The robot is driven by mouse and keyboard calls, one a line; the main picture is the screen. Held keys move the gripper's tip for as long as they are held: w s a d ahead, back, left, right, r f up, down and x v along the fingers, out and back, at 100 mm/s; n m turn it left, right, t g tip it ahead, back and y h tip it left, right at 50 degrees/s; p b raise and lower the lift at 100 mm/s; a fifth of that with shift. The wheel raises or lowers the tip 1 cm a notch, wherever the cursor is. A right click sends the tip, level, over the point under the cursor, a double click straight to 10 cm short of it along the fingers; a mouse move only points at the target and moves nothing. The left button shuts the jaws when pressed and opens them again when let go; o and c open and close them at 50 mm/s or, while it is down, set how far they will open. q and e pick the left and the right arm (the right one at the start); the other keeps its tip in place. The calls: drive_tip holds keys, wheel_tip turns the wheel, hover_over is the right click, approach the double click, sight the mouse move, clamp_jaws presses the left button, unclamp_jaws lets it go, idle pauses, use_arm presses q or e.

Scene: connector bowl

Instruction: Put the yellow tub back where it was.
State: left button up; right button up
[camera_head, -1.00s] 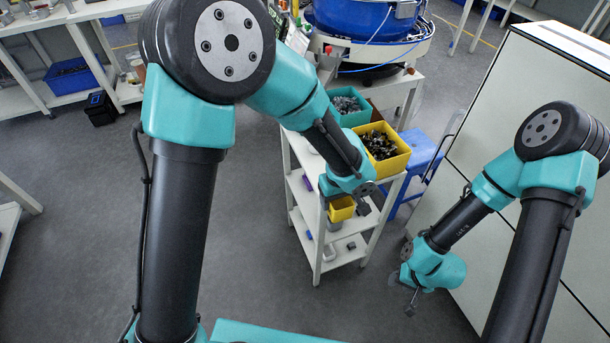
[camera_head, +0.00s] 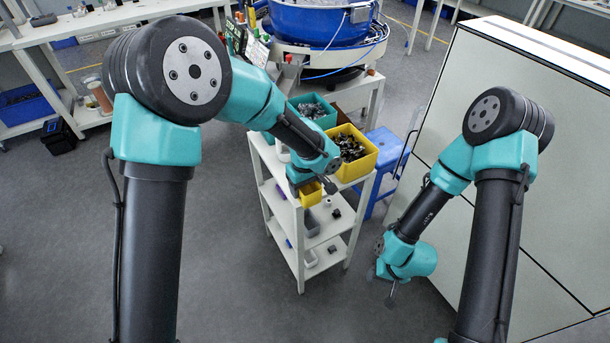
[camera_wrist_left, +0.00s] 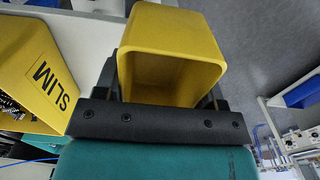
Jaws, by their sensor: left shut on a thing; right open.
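The small yellow tub (camera_head: 311,195) is in my left gripper (camera_head: 318,183), held in front of the white cart's top edge. In the left wrist view the tub (camera_wrist_left: 172,48) sits between the two fingers (camera_wrist_left: 166,88). Its open mouth faces the camera and the inside looks empty. A larger yellow bin (camera_head: 364,167) of black parts stands on the cart's top, just right of my left gripper; its wall reads SLIM in the left wrist view (camera_wrist_left: 40,75). My right gripper (camera_head: 390,299) hangs open and empty, low in front of the pale cabinet.
A teal bin (camera_head: 322,122) of grey parts stands behind the larger yellow bin. The cart's middle shelf (camera_head: 326,236) holds a grey tub (camera_head: 311,223) and small parts. A blue stool (camera_head: 384,150) is right of the cart.

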use_arm(q)
drive_tip(key=w, duration=0.7)
drive_tip(key=shift+w+f, duration=0.3)
drive_tip(key=shift+w, duration=0.05)
drive_tip(key=shift+w, duration=0.1)
drive_tip(key=shift+w+f, duration=0.2)
drive_tip(key=shift+w, duration=0.05)
drive_tip(key=shift+f, duration=1.6)
drive_tip(key=shift+f, duration=0.15)
drive_tip(key=o, duration=0.9)
drive_tip(key=shift+o, duration=0.2)
wheel_tip(320, 180, up, 12)
